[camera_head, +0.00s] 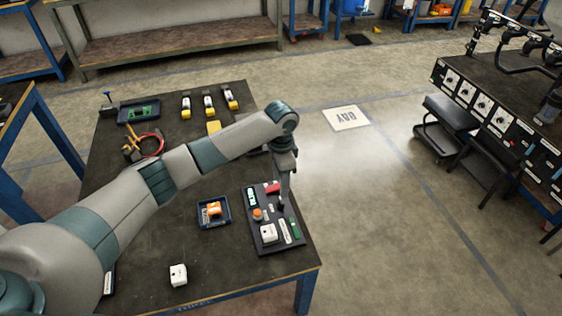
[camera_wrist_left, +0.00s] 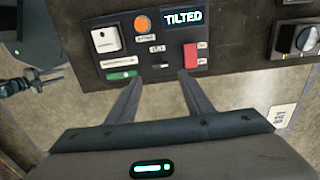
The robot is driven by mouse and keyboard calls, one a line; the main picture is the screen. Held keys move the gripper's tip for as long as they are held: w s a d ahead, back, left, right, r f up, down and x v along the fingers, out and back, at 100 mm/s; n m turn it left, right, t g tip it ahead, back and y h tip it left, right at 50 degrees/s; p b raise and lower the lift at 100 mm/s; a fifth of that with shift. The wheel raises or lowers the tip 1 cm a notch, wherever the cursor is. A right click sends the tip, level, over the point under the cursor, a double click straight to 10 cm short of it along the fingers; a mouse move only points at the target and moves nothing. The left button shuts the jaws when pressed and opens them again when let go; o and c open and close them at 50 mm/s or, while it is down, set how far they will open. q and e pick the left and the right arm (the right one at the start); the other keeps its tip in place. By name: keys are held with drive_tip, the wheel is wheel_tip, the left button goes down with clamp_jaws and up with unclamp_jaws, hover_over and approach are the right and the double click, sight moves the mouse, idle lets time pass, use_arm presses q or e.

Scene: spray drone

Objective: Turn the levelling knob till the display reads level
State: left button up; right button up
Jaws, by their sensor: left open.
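The dark control panel (camera_head: 262,246) lies at the table's right edge. Its display (camera_wrist_left: 183,16) reads TILTED in the left wrist view. The panel carries an orange button (camera_wrist_left: 142,25), a white square part (camera_wrist_left: 105,38), a red switch (camera_wrist_left: 191,55) and a small black part (camera_wrist_left: 159,62). A silver round knob (camera_wrist_left: 305,38) shows at the right edge of the left wrist view, beyond the panel; I cannot tell whether it is the levelling knob. My left gripper (camera_wrist_left: 158,76) is open and empty, pointing down over the panel's edge. Its fingers also show in the head view (camera_head: 284,195).
A blue tray (camera_head: 203,222) with an orange part and a white block (camera_head: 178,274) stand left of the panel. Tools and yellow-white items (camera_head: 208,106) lie farther back. A dark jointed part (camera_wrist_left: 35,82), perhaps my right gripper, shows at the wrist view's left.

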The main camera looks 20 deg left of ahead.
use_arm(q)
wheel_tip(320, 180, up, 9)
drive_tip(key=shift+b, duration=0.45)
use_arm(e)
drive_tip(key=w+a, duration=0.1)
drive_tip(key=w+r+t, duration=0.1)
drive_tip(key=shift+w+a+y, duration=0.3)
drive_tip(key=shift+w+a, duration=0.05)
drive_tip(key=shift+w+r, duration=0.1)
drive_tip(key=shift+w, duration=0.1)
